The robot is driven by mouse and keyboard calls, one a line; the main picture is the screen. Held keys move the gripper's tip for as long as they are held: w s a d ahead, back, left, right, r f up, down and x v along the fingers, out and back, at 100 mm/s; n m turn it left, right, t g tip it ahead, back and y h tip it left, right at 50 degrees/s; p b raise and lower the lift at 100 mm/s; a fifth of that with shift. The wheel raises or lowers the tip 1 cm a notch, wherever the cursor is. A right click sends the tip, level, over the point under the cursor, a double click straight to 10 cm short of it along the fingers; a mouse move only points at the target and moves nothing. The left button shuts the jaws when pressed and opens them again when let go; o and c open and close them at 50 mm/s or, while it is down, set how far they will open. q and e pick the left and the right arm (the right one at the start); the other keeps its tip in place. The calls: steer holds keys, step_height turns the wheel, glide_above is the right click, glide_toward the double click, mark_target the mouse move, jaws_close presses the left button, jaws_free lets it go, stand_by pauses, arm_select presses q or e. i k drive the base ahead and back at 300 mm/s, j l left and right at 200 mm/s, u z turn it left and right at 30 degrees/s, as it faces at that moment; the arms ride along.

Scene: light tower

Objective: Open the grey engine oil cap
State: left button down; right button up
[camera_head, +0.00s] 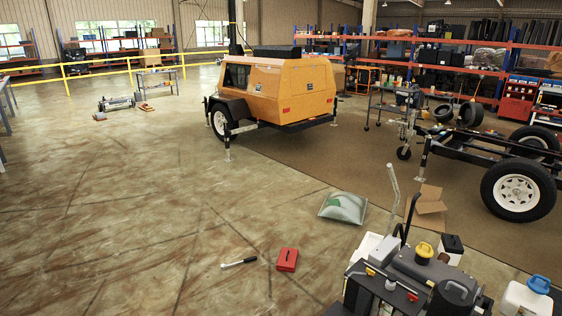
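A dark grey engine-like unit (418,268) stands at the bottom right, partly cut off by the lower picture edge. It has a yellow cap (424,250) on top and a dark round part (456,290) at its right front. I cannot make out for certain which part is the grey engine oil cap; it may be small or hidden. Neither of my grippers shows in this view.
An orange light tower trailer (283,90) stands mid-floor. A white jug with a blue lid (527,298) is right of the unit. A red case (287,260), a ratchet-like tool (239,263) and an open cardboard box (427,200) lie nearby. The left floor is mostly clear.

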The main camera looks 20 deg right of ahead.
mark_target(425, 251)
steer(key=i+l+z, duration=0.1)
steer(key=i+z, duration=0.2)
steer(key=z, duration=0.15)
steer(key=i+z, duration=0.45)
steer(key=i+j+z, duration=0.2)
steer(key=z, duration=0.3)
steer(key=i+j+z, duration=0.25)
steer(key=z, duration=0.2)
